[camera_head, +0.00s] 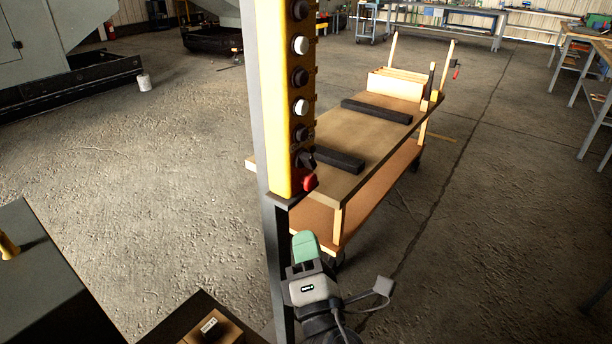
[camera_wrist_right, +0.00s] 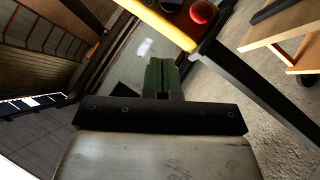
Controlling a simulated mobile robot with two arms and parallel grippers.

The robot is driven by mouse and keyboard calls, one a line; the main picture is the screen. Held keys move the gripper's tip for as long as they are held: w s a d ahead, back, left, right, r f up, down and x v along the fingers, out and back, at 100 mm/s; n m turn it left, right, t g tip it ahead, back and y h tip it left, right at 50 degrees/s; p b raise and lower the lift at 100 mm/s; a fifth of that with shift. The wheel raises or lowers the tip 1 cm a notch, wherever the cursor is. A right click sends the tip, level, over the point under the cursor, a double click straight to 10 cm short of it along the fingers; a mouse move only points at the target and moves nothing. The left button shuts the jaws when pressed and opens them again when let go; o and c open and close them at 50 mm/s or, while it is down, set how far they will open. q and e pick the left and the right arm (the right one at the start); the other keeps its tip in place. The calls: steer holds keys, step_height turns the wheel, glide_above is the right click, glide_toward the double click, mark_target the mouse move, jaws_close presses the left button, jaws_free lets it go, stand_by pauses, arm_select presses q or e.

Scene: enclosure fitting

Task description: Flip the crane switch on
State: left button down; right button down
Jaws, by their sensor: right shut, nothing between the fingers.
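The yellow crane control box (camera_head: 279,95) stands upright on a grey post (camera_head: 282,262), with a column of black and white round buttons on its face. Near its lower end is a black switch knob (camera_head: 306,160), with a red button (camera_head: 309,182) just below it. My right gripper (camera_head: 305,243) is shut and empty, below the box and apart from it, close to the post. In the right wrist view the green fingers (camera_wrist_right: 161,76) are together. The red button (camera_wrist_right: 202,12) and the yellow box's lower end (camera_wrist_right: 158,22) show ahead at the top. My left gripper is out of view.
A wooden cart (camera_head: 345,190) with two dark bars stands behind the post on the right. A dark grey box (camera_head: 45,290) and a cardboard box (camera_head: 215,328) are at lower left. Workbenches line the back and right. The floor left of the post is mostly open.

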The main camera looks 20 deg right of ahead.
steer(key=p, duration=0.3)
glide_toward(302, 159)
steer(key=w, duration=0.1)
steer(key=w+a, duration=0.2)
steer(key=shift+w+a+r, duration=0.2)
steer(key=shift+w+r, duration=0.05)
steer(key=shift+w, duration=0.15)
steer(key=shift+w+d+r+p, duration=0.6)
steer(key=shift+w+d+p, duration=0.15)
steer(key=shift+d, duration=0.05)
steer(key=shift+w+d+r, duration=0.25)
steer(key=shift+w+d, duration=0.15)
steer(key=shift+d, duration=0.2)
